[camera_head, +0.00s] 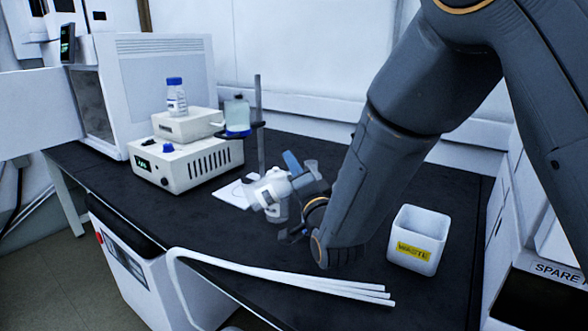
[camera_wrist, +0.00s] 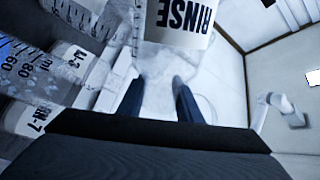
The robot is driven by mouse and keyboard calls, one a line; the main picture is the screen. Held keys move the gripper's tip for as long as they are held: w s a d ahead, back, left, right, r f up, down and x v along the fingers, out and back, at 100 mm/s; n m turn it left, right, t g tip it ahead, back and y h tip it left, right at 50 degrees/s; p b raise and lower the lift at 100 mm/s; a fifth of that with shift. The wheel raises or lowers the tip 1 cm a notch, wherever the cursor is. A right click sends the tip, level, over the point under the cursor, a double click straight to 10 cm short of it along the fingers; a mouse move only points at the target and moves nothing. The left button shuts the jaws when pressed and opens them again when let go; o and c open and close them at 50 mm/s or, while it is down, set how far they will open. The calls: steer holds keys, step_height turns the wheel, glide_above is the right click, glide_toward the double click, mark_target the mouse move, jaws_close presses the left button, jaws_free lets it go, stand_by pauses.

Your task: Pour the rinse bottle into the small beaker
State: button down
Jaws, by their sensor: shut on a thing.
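My gripper (camera_wrist: 159,100) is shut on the rinse bottle (camera_wrist: 180,22), a pale, see-through bottle with a white "RINSE" label, in the wrist view. The bottle's neck area is between the two dark fingers. In the head view my gripper (camera_head: 300,208) is low over the black bench, and the white shapes beside it overlap too much to separate. Clear graduated glassware (camera_wrist: 22,62) with labels fills the left of the wrist view, close to the bottle. I cannot tell which piece is the small beaker, nor whether any liquid is flowing.
A white waste bin (camera_head: 416,241) stands right of my arm. White tubes (camera_head: 290,281) lie along the front edge. A stand rod (camera_head: 259,120) rises behind my gripper. Instrument boxes (camera_head: 185,162) bear a blue-capped bottle (camera_head: 176,97) at the left. Bench between bin and tubes is clear.

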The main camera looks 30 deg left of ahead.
steer(key=shift+w+d+r+m, duration=0.1)
steer(key=shift+m, duration=0.6)
steer(key=shift+m+t+b, duration=0.3)
steer(key=shift+b, duration=0.15)
steer(key=shift+w+d+m+h, duration=0.1)
steer(key=shift+m+h, duration=0.2)
steer(key=shift+m, duration=0.1)
steer(key=shift+b, duration=0.3)
steer(key=shift+d+m+t, duration=0.1)
steer(key=shift+m+t, duration=0.3)
steer(key=shift+m, duration=0.3)
